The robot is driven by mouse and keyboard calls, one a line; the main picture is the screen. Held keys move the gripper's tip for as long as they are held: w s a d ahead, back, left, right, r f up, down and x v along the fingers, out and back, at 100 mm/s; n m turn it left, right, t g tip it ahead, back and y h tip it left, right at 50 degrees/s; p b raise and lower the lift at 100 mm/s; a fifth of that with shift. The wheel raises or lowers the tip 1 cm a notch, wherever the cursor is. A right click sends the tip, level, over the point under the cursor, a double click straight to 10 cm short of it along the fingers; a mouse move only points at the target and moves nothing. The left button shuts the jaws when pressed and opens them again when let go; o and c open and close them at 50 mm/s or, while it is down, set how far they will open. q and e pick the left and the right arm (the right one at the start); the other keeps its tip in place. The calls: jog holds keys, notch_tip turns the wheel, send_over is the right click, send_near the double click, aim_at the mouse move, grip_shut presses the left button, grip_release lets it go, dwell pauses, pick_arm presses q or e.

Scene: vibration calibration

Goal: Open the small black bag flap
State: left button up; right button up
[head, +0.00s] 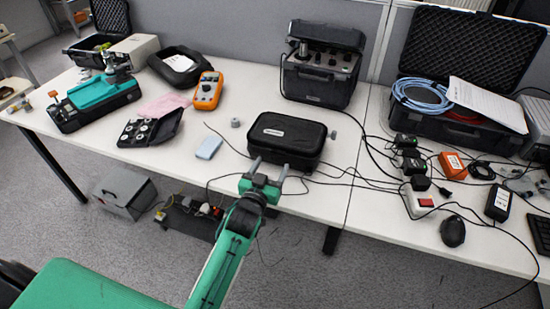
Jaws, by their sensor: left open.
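The small black bag (288,134) lies on the white table near its front edge, in the middle of the head view. Its rounded top flap is shut and bears a small white label. My left gripper (270,164) is just in front of the bag's near side, at the table's front edge. Its two fingers are spread apart and point toward the bag, with nothing between them. I cannot tell whether the fingertips touch the bag. My right gripper is not in view.
A large black instrument case (322,80) stands behind the bag. Loose black cables and power adapters (411,164) spread to the right. A light blue box (209,148), an orange multimeter (207,91) and an open small case (150,130) lie to the left.

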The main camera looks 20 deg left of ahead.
pick_arm(q)
jog(key=shift+w, duration=2.05)
jog(key=c, duration=1.4)
